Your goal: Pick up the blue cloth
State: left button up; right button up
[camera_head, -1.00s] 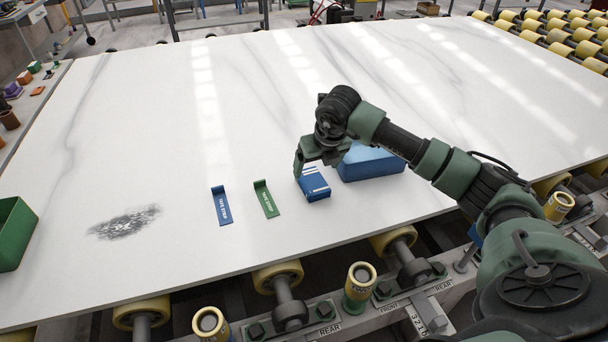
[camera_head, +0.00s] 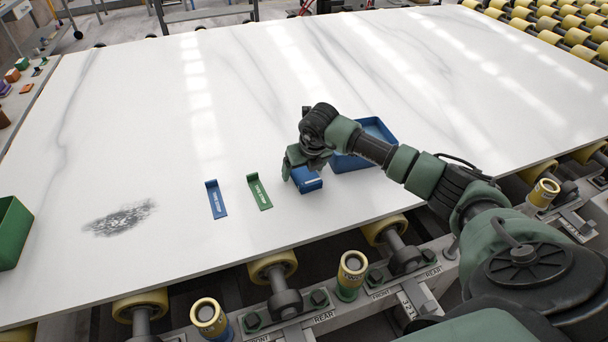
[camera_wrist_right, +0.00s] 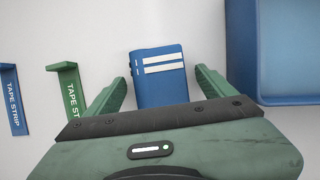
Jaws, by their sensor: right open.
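The blue cloth (camera_head: 308,184) is a small folded block lying on the white stone slab, left of a blue bin. The right wrist view shows the cloth (camera_wrist_right: 161,88) with white stripes on its top. My right gripper (camera_head: 298,170) is over the cloth and hides part of it. In the wrist view its two green fingers (camera_wrist_right: 161,82) are open, one on each side of the cloth, with a gap on the left; contact on the right is unclear. My left gripper is not in view.
The blue open bin (camera_head: 347,162) stands close right of the cloth. A green tape strip (camera_head: 260,194) and a blue tape strip (camera_head: 216,201) lie to the left. A green bin (camera_head: 10,233) is at the far left, beyond a grey smudge (camera_head: 120,218). The slab behind is clear.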

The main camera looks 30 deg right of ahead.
aim_at(303, 170)
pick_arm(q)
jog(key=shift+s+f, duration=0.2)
pick_arm(e)
jog(key=shift+f, duration=0.1)
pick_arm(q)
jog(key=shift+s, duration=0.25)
pick_arm(e)
jog(key=c, duration=1.5)
jog(key=shift+o, duration=0.2)
